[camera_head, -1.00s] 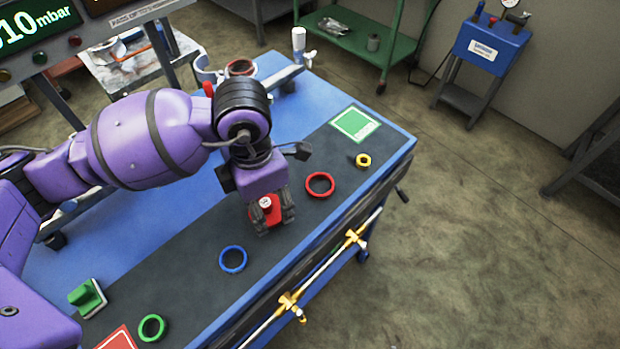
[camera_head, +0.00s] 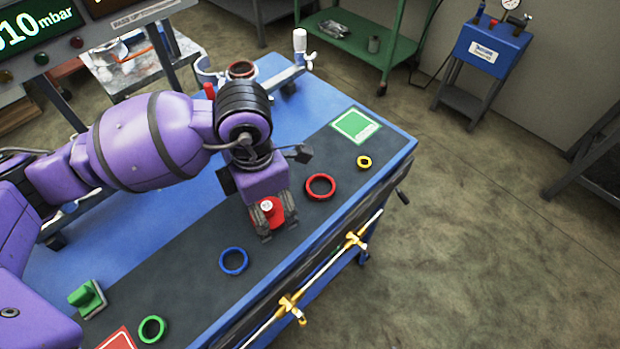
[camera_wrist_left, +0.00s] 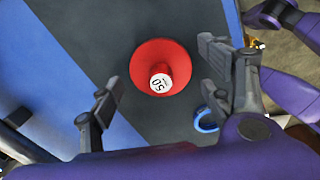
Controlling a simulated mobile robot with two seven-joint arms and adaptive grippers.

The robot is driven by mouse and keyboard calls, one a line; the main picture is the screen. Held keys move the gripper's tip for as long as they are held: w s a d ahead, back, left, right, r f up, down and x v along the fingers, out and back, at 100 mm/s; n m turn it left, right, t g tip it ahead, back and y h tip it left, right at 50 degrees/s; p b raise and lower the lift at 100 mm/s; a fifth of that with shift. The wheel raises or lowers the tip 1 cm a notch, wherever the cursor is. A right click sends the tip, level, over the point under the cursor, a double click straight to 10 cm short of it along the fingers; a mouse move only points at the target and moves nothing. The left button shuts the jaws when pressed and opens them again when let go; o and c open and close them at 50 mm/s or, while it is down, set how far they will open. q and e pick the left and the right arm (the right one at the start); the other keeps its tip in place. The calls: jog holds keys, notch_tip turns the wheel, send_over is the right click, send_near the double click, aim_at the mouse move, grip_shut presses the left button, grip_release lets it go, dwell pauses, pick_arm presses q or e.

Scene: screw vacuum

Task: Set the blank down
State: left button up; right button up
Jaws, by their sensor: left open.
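The red blank (camera_head: 270,212), a flared disc with a knob and a white top marked 50, stands upright on the dark mat of the blue bench. It also shows in the left wrist view (camera_wrist_left: 152,58), its disc resting on the mat. My left gripper (camera_head: 277,222) is over it, open, with one finger on either side. In the left wrist view my left gripper (camera_wrist_left: 155,75) shows clear gaps between its fingers and the knob. My right gripper is not in view.
A red ring (camera_head: 320,186) lies just right of the blank, and a blue ring (camera_head: 233,261) lies nearer the front.

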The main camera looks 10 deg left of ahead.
aim_at(266, 205)
pick_arm(q)
notch_tip(266, 205, up, 12)
jog(key=shift+f, duration=0.15)
dwell(0.4)
